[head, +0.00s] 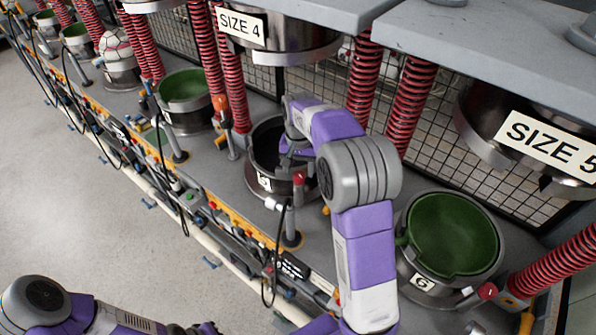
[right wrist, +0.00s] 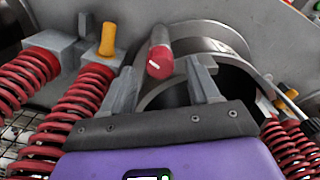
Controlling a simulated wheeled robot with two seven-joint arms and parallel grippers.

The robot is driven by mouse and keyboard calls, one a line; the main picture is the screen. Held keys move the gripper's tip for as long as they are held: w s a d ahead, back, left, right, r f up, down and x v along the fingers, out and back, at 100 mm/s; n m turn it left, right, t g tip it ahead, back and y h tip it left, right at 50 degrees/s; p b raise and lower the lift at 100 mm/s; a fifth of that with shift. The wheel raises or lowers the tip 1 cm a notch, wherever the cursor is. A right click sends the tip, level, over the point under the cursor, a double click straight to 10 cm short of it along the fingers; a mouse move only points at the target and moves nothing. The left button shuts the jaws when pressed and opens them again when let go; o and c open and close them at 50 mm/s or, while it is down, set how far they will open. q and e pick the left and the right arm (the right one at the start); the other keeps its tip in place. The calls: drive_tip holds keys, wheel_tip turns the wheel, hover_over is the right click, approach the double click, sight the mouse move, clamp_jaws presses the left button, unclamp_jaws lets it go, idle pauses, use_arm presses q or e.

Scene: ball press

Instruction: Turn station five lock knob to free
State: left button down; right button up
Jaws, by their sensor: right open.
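The lock knob (head: 298,179) is red and sits by the dark round cup (head: 264,150) of the middle station, whose label is hard to read. In the right wrist view the knob (right wrist: 160,62) has a short white mark on its red end. My right gripper (right wrist: 165,88) is open, with one finger on each side of the knob's line and visible gaps. In the head view my right gripper (head: 292,162) is partly hidden by its own wrist. My left gripper (head: 203,328) shows only partly at the bottom edge.
A green-lined cup (head: 452,235) labelled 6 stands to the right, with another red knob (head: 487,291). Red springs (head: 412,100) and overhead presses flank the stations. Hanging black cables and a button rail (head: 240,222) run along the front. The floor at left is clear.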

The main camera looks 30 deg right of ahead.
sight(299, 175)
drive_tip(key=shift+f, duration=1)
drive_tip(key=shift+c, duration=0.2)
drive_tip(key=c, duration=1)
drive_tip(key=n+p, duration=0.1)
drive_tip(key=n, duration=0.3)
drive_tip(key=shift+n, duration=0.3)
drive_tip(key=o, duration=1)
drive_tip(key=shift+o, duration=0.2)
drive_tip(key=shift+r, duration=0.15)
wheel_tip(299, 175, up, 7)
drive_tip(key=shift+r, duration=0.2)
